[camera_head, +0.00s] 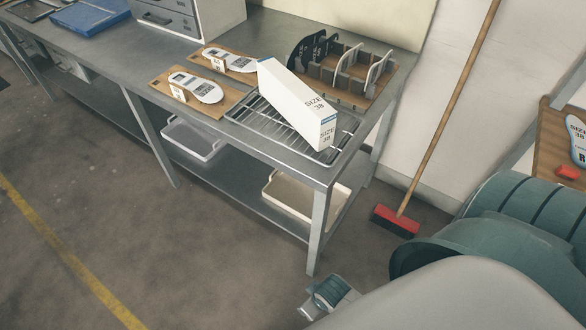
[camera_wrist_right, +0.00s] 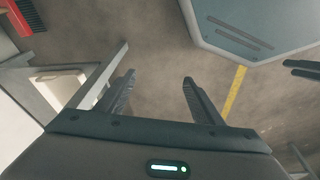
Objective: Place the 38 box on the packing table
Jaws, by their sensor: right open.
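The white 38 box (camera_head: 292,98), printed "SIZE 38" with a blue label, is in the head view. It lies slantwise across a wire rack (camera_head: 258,117) on the grey metal table (camera_head: 155,60). No gripper touches it. My right gripper shows in the right wrist view (camera_wrist_right: 159,90). Its two fingers are apart with nothing between them, above the floor and away from the box. Two dark prongs at the right edge of that view may be my left gripper (camera_wrist_right: 303,69); their state is unclear. I cannot tell which table is the packing table.
Insole boards (camera_head: 213,109) and a wooden rack of dark and pale upright pieces (camera_head: 352,90) flank the box. A broom (camera_head: 395,221) leans on the wall. Trays stand on the lower shelf (camera_head: 250,187). Another wooden board (camera_head: 553,150) is at the right. The floor in front is clear.

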